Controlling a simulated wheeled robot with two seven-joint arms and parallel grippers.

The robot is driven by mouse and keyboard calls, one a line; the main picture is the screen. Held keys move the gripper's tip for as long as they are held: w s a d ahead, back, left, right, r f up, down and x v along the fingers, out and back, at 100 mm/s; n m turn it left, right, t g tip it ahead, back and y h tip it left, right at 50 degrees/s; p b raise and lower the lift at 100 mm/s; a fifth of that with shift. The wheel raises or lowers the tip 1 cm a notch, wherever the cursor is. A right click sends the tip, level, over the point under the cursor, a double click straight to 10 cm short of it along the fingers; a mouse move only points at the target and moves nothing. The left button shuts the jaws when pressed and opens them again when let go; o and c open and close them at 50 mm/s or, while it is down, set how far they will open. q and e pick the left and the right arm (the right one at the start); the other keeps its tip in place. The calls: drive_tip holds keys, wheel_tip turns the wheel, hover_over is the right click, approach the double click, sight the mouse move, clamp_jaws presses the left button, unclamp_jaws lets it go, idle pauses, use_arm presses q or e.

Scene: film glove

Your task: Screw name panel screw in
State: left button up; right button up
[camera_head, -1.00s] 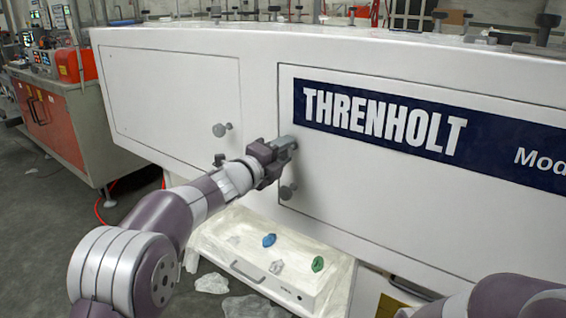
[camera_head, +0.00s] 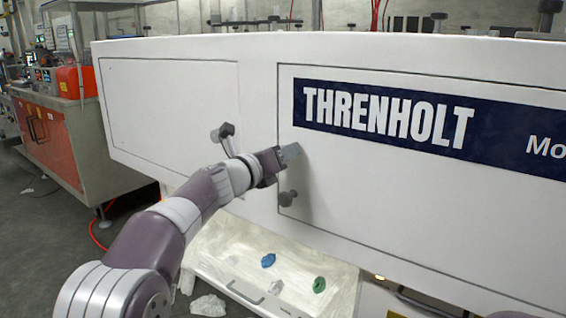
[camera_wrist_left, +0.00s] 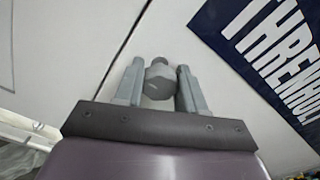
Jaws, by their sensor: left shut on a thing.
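The name panel (camera_head: 420,200) is the white panel with a dark blue THRENHOLT label (camera_head: 400,115). My left gripper (camera_head: 291,152) is at its left edge, below and left of the label. In the left wrist view the gripper (camera_wrist_left: 160,88) has its two grey fingers on either side of a grey screw (camera_wrist_left: 158,80) with a faceted head, and it is shut on it. In the head view the fingers hide this screw. Its depth in the panel cannot be told. A similar grey knob (camera_head: 287,198) sits lower on the panel's left edge. My right gripper is out of view.
A white panel (camera_head: 160,100) with its own knob (camera_head: 222,131) is to the left. A red cabinet (camera_head: 45,135) stands at far left.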

use_arm(q)
drive_tip(key=m+b, duration=0.2)
drive_tip(key=m, duration=0.2)
drive_tip(key=shift+m, duration=0.3)
drive_tip(key=m+b, duration=0.2)
drive_tip(key=m, duration=0.2)
drive_tip(key=shift+m+b, duration=0.3)
drive_tip(key=shift+b, duration=0.05)
drive_tip(key=m+b, duration=0.2)
drive_tip(key=m, duration=0.2)
drive_tip(key=shift+s+d+m, duration=0.1)
drive_tip(key=shift+m, duration=0.2)
drive_tip(key=shift+m+b, duration=0.85)
drive_tip(key=shift+m, duration=1.25)
drive_tip(key=o, duration=1.1)
drive_tip(key=shift+c, duration=0.2)
